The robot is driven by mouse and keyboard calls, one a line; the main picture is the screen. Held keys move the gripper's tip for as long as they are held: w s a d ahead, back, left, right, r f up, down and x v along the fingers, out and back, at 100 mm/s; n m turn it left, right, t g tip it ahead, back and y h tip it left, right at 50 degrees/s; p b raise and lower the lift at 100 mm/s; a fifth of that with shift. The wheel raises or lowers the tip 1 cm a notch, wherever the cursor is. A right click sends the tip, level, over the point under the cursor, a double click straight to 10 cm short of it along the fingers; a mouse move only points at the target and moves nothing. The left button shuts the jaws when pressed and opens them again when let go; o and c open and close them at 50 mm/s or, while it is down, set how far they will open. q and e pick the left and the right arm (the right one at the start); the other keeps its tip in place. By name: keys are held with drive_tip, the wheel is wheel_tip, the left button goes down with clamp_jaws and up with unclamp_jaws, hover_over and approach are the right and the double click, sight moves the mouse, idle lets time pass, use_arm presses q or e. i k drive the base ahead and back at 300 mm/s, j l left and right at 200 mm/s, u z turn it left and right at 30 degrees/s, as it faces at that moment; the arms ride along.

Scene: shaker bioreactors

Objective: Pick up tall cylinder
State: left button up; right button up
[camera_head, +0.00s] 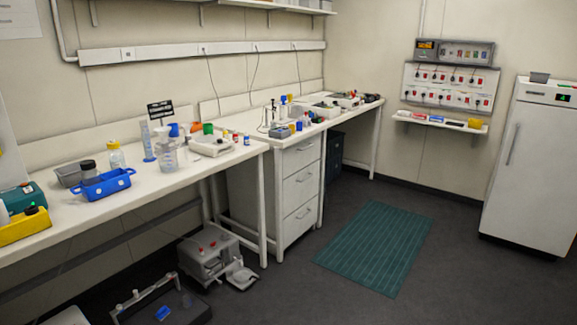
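A tall, narrow, clear bluish cylinder (147,140) stands upright on the long white bench at the left. A clear bottle (166,150) stands just to its right and slightly nearer. A small black sign (160,109) with white lettering is behind and above them. Neither of my grippers shows in this view, so whether they are open or shut is not shown.
The white bench (120,205) also bears a blue tray (104,185), a yellow-capped bottle (116,156) and a yellow box (24,228). Grey equipment (207,255) sits on the floor below. A green mat (375,248) lies on open floor; a white fridge (530,170) stands right.

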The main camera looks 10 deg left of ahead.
sight(149, 157)
drive_tip(key=i+u, duration=0.1)
drive_tip(key=i, duration=0.7)
drive_tip(key=i+l+u, duration=0.1)
drive_tip(key=i, duration=0.65)
drive_tip(key=i+l+u, duration=0.2)
drive_tip(key=i+u, duration=0.25)
drive_tip(key=i+l+u, duration=0.35)
drive_tip(key=u, duration=0.15)
drive_tip(key=i+l+u, duration=0.6)
drive_tip(key=l, duration=0.15)
drive_tip(key=i+l+u, duration=0.2)
drive_tip(key=l+u, duration=0.15)
drive_tip(key=l, duration=0.25)
